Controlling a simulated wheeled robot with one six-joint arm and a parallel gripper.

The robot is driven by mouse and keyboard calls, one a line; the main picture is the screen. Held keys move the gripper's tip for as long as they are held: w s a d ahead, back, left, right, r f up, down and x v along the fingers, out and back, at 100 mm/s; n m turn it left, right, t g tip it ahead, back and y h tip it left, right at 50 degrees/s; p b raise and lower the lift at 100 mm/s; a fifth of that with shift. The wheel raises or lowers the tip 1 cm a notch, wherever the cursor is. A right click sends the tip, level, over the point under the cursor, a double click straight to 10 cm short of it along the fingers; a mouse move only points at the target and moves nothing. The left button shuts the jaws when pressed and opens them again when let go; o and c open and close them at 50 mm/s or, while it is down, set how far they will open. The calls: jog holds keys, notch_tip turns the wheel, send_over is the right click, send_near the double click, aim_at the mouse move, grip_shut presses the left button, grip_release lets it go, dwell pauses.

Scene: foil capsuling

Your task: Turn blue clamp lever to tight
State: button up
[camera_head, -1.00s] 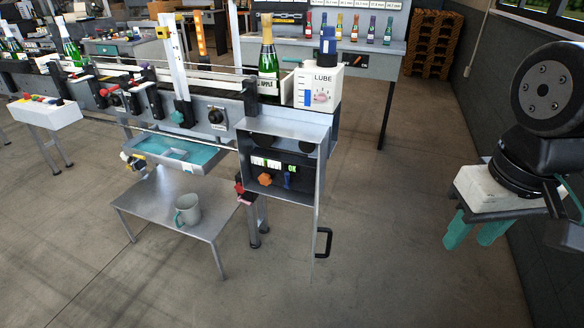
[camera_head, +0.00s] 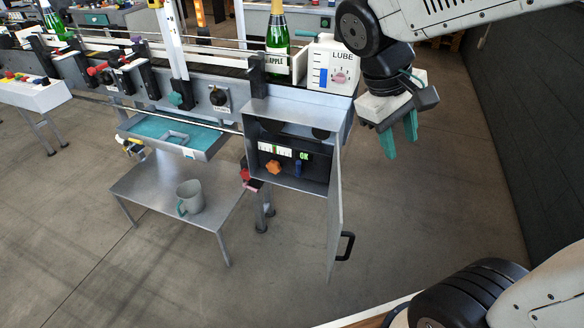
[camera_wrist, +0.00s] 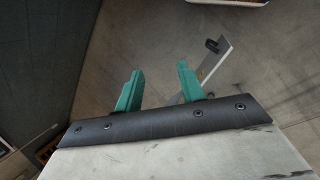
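A small blue lever (camera_head: 299,169), apparently the clamp lever, stands upright inside an open grey control box (camera_head: 250,150) in the head view. An orange knob (camera_head: 272,167) is to its left, and a lit green OK display (camera_head: 304,155) is just above it. My gripper (camera_head: 401,140) is to the right of the box and higher in the picture, with teal fingers pointing down. It is open and empty, well apart from the lever. The wrist view shows the fingers (camera_wrist: 159,70) spread over the floor; the lever is not visible there.
The box door (camera_head: 336,215) hangs open with a black handle (camera_head: 346,246), between my gripper and the box interior; its edge shows in the wrist view (camera_wrist: 212,72). A bottle and LUBE container (camera_head: 335,62) stand above. A low table (camera_head: 150,190) holds a mug (camera_head: 189,196).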

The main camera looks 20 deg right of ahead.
jog(key=w+a+f+n+t+h, duration=0.15)
jog(key=w+f+n+h, duration=0.25)
jog(key=w+f, duration=0.5)
jog(key=w+a+f+n+t+h, duration=0.1)
jog(key=w+a+f+n+h, duration=0.25)
jog(key=w, duration=0.95)
jog(key=w+a+f+n+t+h, duration=0.35)
jog(key=w+f+n, duration=0.3)
jog(key=f, duration=0.45)
jog(key=n+t+y, duration=0.2)
jog(key=n+t, duration=0.5)
jog(key=n, duration=0.1)
send_near(297, 166)
jog(key=x, duration=0.8)
jog(key=shift+w+d+r, duration=0.1)
jog(key=shift+d+r, duration=0.05)
jog(key=shift+d, duration=0.1)
jog(key=shift+c, duration=0.3)
grip_shut()
